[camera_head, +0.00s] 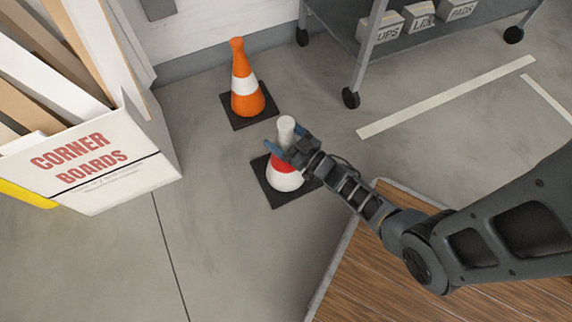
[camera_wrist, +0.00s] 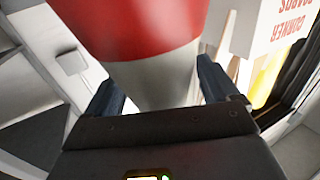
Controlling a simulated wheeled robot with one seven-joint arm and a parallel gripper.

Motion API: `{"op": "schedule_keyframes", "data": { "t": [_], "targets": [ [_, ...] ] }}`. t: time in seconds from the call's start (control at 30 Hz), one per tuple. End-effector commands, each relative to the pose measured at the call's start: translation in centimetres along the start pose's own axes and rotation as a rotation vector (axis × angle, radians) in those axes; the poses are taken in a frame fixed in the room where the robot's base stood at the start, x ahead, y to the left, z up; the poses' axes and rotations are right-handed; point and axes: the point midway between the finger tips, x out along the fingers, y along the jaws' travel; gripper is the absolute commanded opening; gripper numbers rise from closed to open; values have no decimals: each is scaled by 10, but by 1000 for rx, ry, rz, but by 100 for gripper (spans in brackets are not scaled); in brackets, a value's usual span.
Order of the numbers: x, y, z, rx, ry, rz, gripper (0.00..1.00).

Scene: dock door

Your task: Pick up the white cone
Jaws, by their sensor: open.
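The white cone (camera_head: 286,181) with a red band stands upright on its black square base on the floor. Its white top (camera_head: 286,126) shows above my gripper. My gripper (camera_head: 280,150) is open at the cone's upper part, with the arm reaching in from the right. In the wrist view the cone (camera_wrist: 150,75) fills the upper middle, its red band above a white part. That white part lies between the two fingers of my gripper (camera_wrist: 158,95). Whether either finger touches the cone I cannot tell.
An orange cone (camera_head: 245,90) with a white band stands just behind. A box marked corner boards (camera_head: 105,165) is at the left. A wheeled shelf cart (camera_head: 361,60) stands at the back. A wooden surface (camera_head: 350,285) is at the lower right. Floor at the front left is clear.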

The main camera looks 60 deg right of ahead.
Motion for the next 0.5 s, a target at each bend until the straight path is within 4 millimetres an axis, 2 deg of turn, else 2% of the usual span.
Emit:
{"op": "schedule_keyframes", "data": {
  "t": [0.07, 0.27, 0.5],
  "targets": [
    [6, 1, 1, 0, 0, 1, 88],
    [6, 0, 0, 0, -1, 1, 88],
    [6, 0, 0, 0, -1, 0, 65]
  ]
}}
